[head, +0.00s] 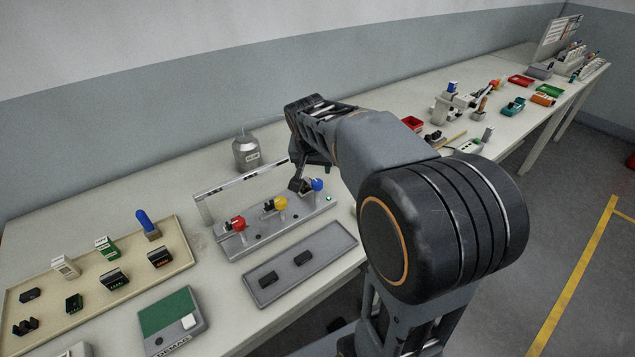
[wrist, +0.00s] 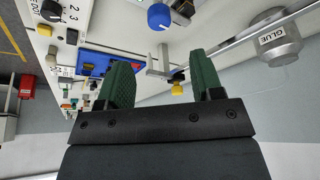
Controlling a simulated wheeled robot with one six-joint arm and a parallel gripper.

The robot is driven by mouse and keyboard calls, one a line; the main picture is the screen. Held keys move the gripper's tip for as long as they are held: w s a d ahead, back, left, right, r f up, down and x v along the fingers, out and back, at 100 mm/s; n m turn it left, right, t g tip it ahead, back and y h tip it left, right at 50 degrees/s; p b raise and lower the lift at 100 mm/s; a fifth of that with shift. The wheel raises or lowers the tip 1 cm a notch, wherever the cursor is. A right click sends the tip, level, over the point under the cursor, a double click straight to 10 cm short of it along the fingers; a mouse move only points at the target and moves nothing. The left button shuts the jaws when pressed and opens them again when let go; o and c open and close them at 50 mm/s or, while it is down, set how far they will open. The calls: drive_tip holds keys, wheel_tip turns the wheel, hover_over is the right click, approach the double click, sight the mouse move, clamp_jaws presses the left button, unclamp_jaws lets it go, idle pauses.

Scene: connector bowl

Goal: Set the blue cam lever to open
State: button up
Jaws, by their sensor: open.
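The blue cam lever (head: 317,184) has a round blue knob and stands at the right end of a grey metal fixture (head: 285,229). A blue knob also shows at the top of the wrist view (wrist: 159,16), outside the space between the fingers. My gripper (head: 303,178) is above the fixture's right end, close beside the blue knob. In the wrist view my gripper (wrist: 160,80) has its two green fingers apart with nothing held. I cannot tell the lever's exact angle, as the arm partly crowds it.
A yellow knob (head: 280,203) and a red knob (head: 238,223) stand on the same fixture. A metal rail (head: 235,179) runs behind them, with a glue bottle (head: 246,152) beyond. A grey tray (head: 300,266) lies in front. A beige tray (head: 180,250) is at left.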

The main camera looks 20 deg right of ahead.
sight(317, 182)
drive_tip(key=x, duration=1)
drive_tip(key=shift+f, duration=0.2)
drive_tip(key=c, duration=0.9)
